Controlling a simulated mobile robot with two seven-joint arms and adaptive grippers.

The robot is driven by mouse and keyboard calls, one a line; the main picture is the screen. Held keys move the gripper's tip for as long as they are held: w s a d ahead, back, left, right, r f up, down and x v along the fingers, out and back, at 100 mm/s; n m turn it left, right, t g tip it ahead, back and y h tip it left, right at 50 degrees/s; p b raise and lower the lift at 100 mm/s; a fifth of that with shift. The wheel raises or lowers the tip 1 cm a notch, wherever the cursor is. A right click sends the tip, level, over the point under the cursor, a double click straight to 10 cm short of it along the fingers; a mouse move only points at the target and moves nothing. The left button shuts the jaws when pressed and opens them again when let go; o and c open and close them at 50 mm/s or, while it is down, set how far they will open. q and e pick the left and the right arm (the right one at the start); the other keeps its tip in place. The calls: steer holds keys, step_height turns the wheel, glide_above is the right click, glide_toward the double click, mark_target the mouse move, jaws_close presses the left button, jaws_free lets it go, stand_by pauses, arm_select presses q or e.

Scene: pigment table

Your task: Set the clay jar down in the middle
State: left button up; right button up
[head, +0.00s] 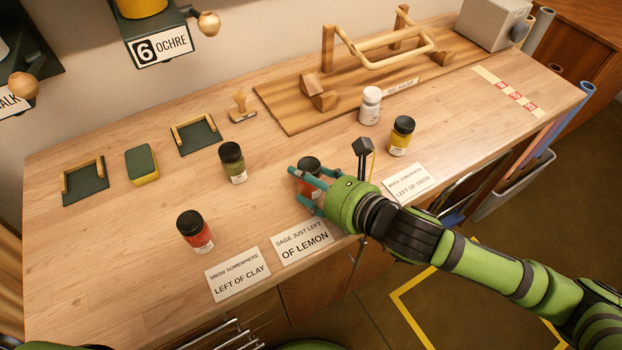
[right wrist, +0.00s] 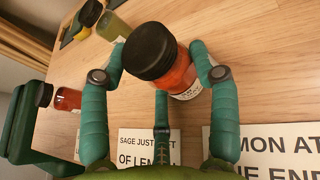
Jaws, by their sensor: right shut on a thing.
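My right gripper (head: 306,189) is shut on an orange-red jar with a black lid (head: 310,164), near the middle of the table. In the right wrist view the same jar (right wrist: 180,76) stands roughly upright between the teal fingers (right wrist: 161,62). Its label is too small to read. I cannot tell whether its base touches the wood. A second red jar (head: 202,238) stands to the left and nearer the front. A green jar (head: 236,170) stands between them, farther back. A white jar (head: 369,108) and a yellow jar (head: 400,143) stand to the right.
Printed cards (head: 238,275) lie along the front edge. A wooden board with a rail (head: 290,105) lies at the back. A sponge (head: 142,163), a stamp (head: 241,107) and handled dark plates (head: 86,184) lie at the back left. Bare wood (head: 120,255) shows at left.

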steer(key=shift+f, duration=0.1)
steer(key=o, duration=1.2)
steer(key=v, duration=0.5)
steer(key=shift+s+d+b, duration=0.1)
steer(key=shift+d+b, duration=0.1)
steer(key=shift+b, duration=0.2)
steer(key=p+v, duration=0.2)
steer(key=r+p+v, duration=0.1)
steer(key=v, duration=0.2)
steer(key=shift+p, duration=0.35)
steer(key=shift+s+d+r+p, duration=0.1)
steer(key=shift+s+d+p, duration=0.45)
steer(key=shift+p, duration=0.2)
